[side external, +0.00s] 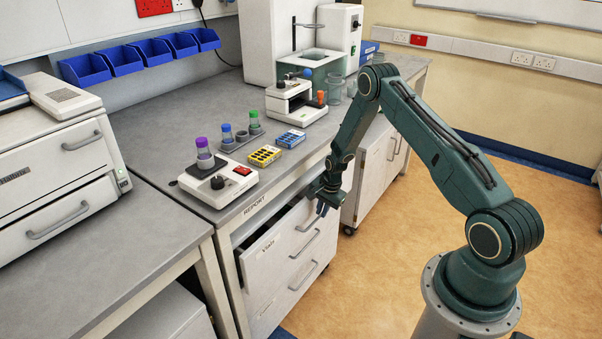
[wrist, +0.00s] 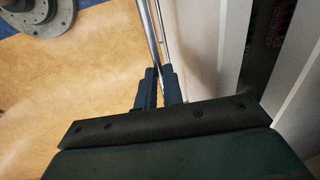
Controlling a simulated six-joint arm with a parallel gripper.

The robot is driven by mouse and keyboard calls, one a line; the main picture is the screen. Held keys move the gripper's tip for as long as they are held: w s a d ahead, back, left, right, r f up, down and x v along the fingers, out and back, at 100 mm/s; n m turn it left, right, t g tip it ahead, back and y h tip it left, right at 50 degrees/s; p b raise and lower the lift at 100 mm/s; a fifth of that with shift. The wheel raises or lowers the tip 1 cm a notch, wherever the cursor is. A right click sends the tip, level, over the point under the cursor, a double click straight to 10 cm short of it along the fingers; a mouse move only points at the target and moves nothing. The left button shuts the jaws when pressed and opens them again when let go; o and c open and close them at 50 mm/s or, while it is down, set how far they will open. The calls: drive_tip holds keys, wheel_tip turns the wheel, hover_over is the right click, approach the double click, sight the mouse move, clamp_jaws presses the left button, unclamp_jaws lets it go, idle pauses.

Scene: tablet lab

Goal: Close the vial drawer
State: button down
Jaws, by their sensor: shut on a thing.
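The vial drawer (side external: 278,244) is the top drawer of the under-bench cabinet, with "Vials" written on its pale front. It stands partly open, its front out ahead of the drawers below. My gripper (side external: 322,208) is at the right end of the drawer's front, at its bar handle. In the wrist view my gripper's two dark fingers (wrist: 159,88) are closed around the metal drawer handle (wrist: 153,40), which runs up between them. The drawer's inside is mostly hidden from the side by its front and my arm.
Lower drawers with bar handles (side external: 302,275) sit below. The bench top (side external: 225,205) above carries a white mixer with a purple-capped vial (side external: 204,150), a vial rack (side external: 242,138) and small boxes (side external: 265,156). The floor (side external: 380,250) before the cabinet is clear up to my base.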

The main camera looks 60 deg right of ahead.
drive_tip(key=shift+w, duration=0.2)
drive_tip(key=c, duration=1.5)
unclamp_jaws()
drive_tip(key=shift+s+r, duration=0.45)
drive_tip(key=shift+r, duration=1.8)
drive_tip(key=shift+s+r, duration=0.45)
drive_tip(key=shift+r, duration=1.85)
drive_tip(key=shift+s+r, duration=0.45)
drive_tip(key=shift+r, duration=1.8)
drive_tip(key=shift+c, duration=0.3)
